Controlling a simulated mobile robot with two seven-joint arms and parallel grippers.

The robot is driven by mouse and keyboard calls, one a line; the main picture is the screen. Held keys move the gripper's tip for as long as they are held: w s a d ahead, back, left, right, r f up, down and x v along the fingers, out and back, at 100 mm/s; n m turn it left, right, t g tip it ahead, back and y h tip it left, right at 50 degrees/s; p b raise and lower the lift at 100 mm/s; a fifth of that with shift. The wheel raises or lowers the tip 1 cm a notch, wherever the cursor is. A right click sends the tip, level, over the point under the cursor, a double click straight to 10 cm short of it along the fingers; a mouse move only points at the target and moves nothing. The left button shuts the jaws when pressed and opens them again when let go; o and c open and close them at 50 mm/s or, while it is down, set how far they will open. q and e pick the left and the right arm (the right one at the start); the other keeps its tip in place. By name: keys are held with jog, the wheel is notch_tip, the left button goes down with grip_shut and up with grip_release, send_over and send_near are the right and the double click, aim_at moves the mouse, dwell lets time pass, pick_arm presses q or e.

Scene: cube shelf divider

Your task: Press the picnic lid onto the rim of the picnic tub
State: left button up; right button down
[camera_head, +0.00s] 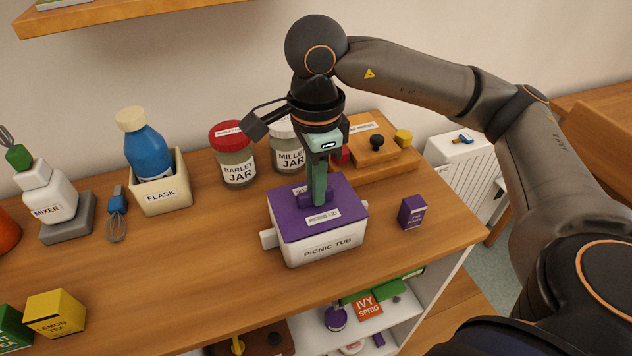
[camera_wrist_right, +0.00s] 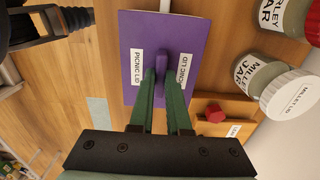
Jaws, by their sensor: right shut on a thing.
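The purple picnic lid (camera_head: 290,217) lies over the top of the white picnic tub (camera_head: 300,250) on the wooden counter. Whether it is fully seated on the rim cannot be told. My right gripper (camera_head: 316,200) comes down from above and is shut on the lid's raised purple handle. In the right wrist view the green fingers (camera_wrist_right: 163,82) close on the handle in the middle of the lid (camera_wrist_right: 130,65). The lid hides the tub's inside and most of its rim. My left gripper is not in view.
The barley jar (camera_head: 236,165) and millet jar (camera_head: 285,158) stand behind the tub. A small purple box (camera_head: 412,212) stands to its right, near the counter's right edge. The flask in its holder (camera_head: 165,195) is at the left.

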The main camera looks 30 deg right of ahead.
jog(key=shift+f, duration=0.2)
jog(key=c, duration=0.8)
grip_release()
jog(key=shift+r, duration=0.1)
notch_tip(320, 180, up, 5)
jog(key=p, duration=0.3)
notch_tip(320, 180, up, 12)
jog(key=p, duration=0.3)
jog(key=shift+r+p, duration=0.25)
jog(key=shift+p, duration=0.05)
